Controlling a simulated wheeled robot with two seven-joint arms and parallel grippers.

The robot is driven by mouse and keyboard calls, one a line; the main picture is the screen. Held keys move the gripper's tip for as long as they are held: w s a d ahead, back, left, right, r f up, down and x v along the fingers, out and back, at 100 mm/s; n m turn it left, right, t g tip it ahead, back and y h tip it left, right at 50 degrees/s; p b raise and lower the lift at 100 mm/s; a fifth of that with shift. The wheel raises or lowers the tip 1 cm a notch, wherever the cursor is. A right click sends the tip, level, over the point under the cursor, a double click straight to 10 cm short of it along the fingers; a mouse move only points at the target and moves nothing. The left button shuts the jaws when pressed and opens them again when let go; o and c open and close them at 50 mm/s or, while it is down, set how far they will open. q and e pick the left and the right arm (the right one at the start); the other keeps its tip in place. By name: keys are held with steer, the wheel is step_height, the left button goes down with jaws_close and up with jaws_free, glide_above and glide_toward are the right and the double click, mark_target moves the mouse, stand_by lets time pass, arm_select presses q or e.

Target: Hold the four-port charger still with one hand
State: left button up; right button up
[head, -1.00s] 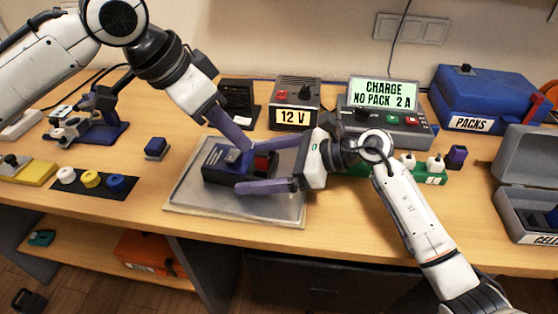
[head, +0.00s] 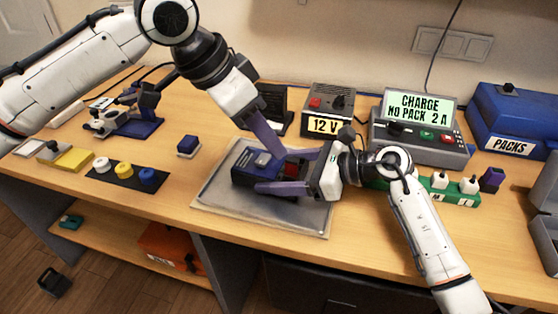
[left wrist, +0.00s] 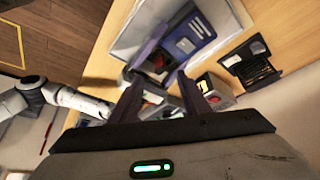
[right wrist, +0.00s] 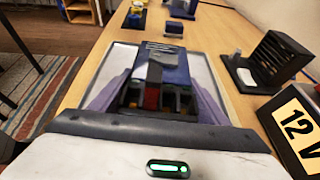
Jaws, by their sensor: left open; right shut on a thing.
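The blue-and-black box (head: 243,178), which I take to be the four-port charger, lies on the grey mat (head: 222,203). My right gripper (head: 266,171) comes from the right and is shut on the box, one purple finger along each long side. The right wrist view shows the box (right wrist: 165,65) between both fingers, with a red part at its near end. My left gripper (head: 280,150) is open, just above the box's far side. In the left wrist view its fingers (left wrist: 163,65) point toward the box (left wrist: 190,38), with nothing between them.
A 12 V supply (head: 326,107) and a charge display unit (head: 420,126) stand behind. A green strip with white plugs (head: 455,196) is right of my right gripper. A small blue block (head: 188,145) and a black strip with coloured knobs (head: 125,173) sit left.

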mark_target(292, 159)
arm_select(q)
steer(key=s+d+r+n+t+y, duration=0.1)
steer(key=s+d+r+n+y, duration=0.2)
steer(key=n, duration=0.5)
steer(key=shift+t, duration=0.3)
steer(key=x, duration=0.5)
steer(key=w+x, duration=0.1)
steer(key=x, duration=0.5)
steer(key=shift+w+r, duration=0.1)
steer(key=shift+r, duration=0.1)
steer(key=shift+c, duration=0.2)
jaws_close()
